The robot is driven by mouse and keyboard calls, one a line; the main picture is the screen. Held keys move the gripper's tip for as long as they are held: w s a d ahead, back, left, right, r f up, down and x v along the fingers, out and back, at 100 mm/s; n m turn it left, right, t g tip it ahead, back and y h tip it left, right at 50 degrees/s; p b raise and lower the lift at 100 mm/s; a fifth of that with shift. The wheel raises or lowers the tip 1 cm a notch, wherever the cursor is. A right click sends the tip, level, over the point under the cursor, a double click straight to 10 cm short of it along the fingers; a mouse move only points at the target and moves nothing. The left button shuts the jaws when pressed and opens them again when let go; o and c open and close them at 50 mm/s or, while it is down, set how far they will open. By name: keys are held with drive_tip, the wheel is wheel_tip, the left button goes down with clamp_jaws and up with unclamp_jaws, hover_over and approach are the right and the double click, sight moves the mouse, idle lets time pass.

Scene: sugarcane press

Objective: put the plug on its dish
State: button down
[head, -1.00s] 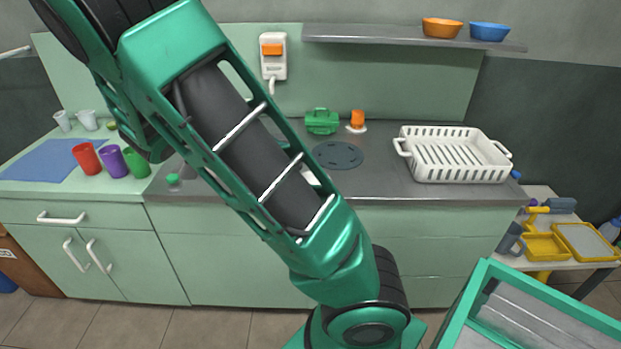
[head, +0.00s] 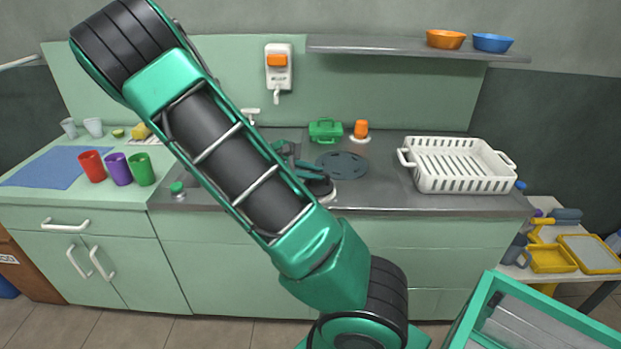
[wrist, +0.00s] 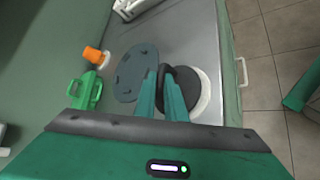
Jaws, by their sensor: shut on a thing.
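My gripper (wrist: 162,92) is shut on the plug, a round black disc (wrist: 184,76), seen between and beside the green fingers in the wrist view. The white round dish (wrist: 205,96) shows under and to the right of the plug, which covers part of it. Whether the plug touches the dish or hangs just above it, I cannot tell. In the head view, my gripper (head: 308,172) is at the counter's front part, beside my arm, with the plug (head: 321,188) below it and an edge of the dish (head: 331,197) showing.
A dark grey flat disc (head: 343,166) lies just behind. Further back are a green handled box (head: 325,131) and an orange cup (head: 361,129) on a white base. A white rack (head: 462,180) stands right. Several cups, including a red one (head: 92,166), stand left.

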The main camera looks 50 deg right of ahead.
drive_tip(key=shift+f, duration=0.75)
drive_tip(key=c, duration=1.8)
unclamp_jaws()
drive_tip(key=v, duration=1.2)
drive_tip(key=s+f+m+y, duration=0.1)
drive_tip(key=s+m+y, duration=0.45)
drive_tip(key=s, duration=0.55)
drive_tip(key=s+a+r+m+t+y, duration=0.1)
drive_tip(key=s+a+r+y, duration=0.1)
drive_tip(key=s+a, duration=0.1)
drive_tip(key=s+a+r+m+t+y, duration=0.1)
drive_tip(key=s+a+m+y, duration=0.1)
drive_tip(key=s, duration=0.4)
drive_tip(key=s+a+r+m+t+y, duration=0.1)
drive_tip(key=s+a+r+m+y, duration=0.1)
drive_tip(key=s+a, duration=0.2)
drive_tip(key=shift+s+a+r, duration=0.2)
drive_tip(key=shift+a+r, duration=0.15)
drive_tip(key=shift+a, duration=0.1)
